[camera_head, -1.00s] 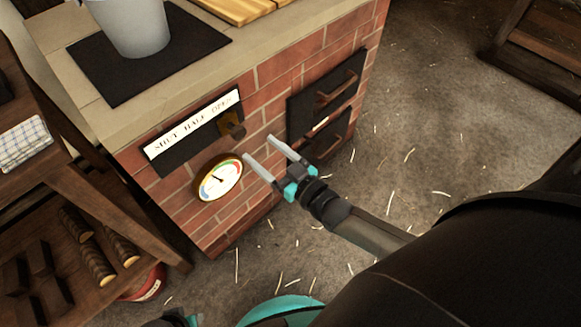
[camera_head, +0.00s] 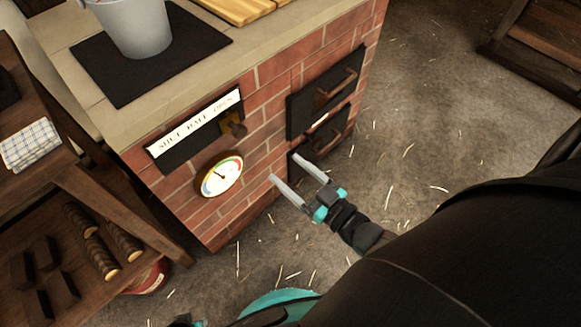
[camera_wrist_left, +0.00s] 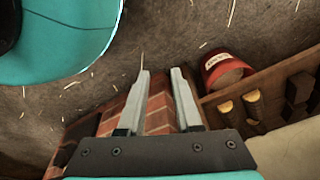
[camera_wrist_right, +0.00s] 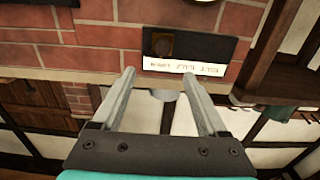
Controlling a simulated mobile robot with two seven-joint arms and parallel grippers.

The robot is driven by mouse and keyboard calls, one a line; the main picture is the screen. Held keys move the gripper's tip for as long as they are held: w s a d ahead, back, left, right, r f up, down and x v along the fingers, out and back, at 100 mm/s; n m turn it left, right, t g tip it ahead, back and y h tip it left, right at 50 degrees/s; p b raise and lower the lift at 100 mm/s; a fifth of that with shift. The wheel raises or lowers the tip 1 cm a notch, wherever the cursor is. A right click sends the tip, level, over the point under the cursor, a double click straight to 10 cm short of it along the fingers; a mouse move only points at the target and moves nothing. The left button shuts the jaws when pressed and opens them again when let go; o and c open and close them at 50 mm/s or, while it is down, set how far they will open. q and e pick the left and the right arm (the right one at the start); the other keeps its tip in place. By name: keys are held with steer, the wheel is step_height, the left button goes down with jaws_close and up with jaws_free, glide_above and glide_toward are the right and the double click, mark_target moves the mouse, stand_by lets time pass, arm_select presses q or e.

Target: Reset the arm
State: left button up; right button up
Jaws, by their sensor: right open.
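My right gripper (camera_head: 285,167) is open and empty, in front of the brick stove's face, right of the gauge and below the damper lever. In the right wrist view nothing is between its fingers (camera_wrist_right: 158,72); the brick wall lies beyond. My left gripper (camera_wrist_left: 161,72) shows in the left wrist view with its fingers apart and nothing between them; brickwork lies beyond. In the head view only a small teal and dark part at the bottom edge may belong to the left arm.
The brick stove (camera_head: 205,210) carries a damper plate (camera_head: 190,150) marked SHUT, HALF, OPEN, with its lever (camera_head: 238,129) near OPEN, a round gauge (camera_head: 221,176) and dark doors (camera_head: 325,92). A grey bucket (camera_head: 137,28) stands on top. A wooden shelf (camera_head: 110,195) is left; straw-strewn floor (camera_head: 430,150) is clear right.

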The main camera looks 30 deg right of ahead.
steer(key=s+d+f+g+h+p, duration=0.2)
steer(key=s+d+f+g, duration=0.15)
steer(key=f, duration=0.65)
steer(key=s+d+f+g+h+p, duration=0.2)
steer(key=s+f+g, duration=0.3)
steer(key=f, duration=0.4)
arm_select(q)
steer(key=s+a+f+p, duration=0.1)
steer(key=s+a+f, duration=0.2)
steer(key=s+a, duration=0.2)
steer(key=s, duration=0.3)
steer(key=shift+s+a+f+y, duration=0.15)
steer(key=shift+s+a+y, duration=0.05)
steer(key=shift+a+y, duration=0.1)
arm_select(e)
steer(key=s+f+g+h, duration=0.1)
steer(key=s+f+g, duration=0.2)
steer(key=s, duration=0.4)
steer(key=s+f+m+g+h, duration=0.1)
steer(key=s+f+g, duration=0.2)
steer(key=s+f, duration=0.2)
steer(key=s, duration=0.3)
steer(key=shift+s+d, duration=0.3)
steer(key=shift+d, duration=0.1)
